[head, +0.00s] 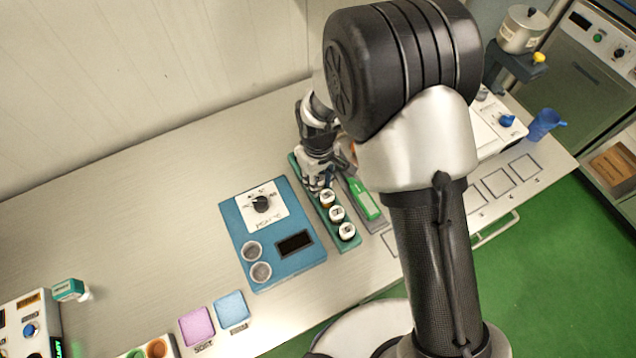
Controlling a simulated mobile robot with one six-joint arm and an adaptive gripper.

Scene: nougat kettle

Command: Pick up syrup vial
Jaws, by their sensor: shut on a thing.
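A narrow green rack (351,246) stands on the table just right of the blue panel. Three vials with white caps show in a row in it: a near vial (347,232), a middle vial (337,214) and a far vial (327,197). My gripper (316,183) is low over the far part of the rack, beyond these three. It is shut on a vial there, which its fingers mostly hide. I cannot read the labels or tell whether the held vial is clear of the rack.
A blue panel (285,273) with a knob and two round cups lies left of the rack. A green device (364,199) lies close on its right. My arm hides part of the table. A blue cup (543,124) stands far right.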

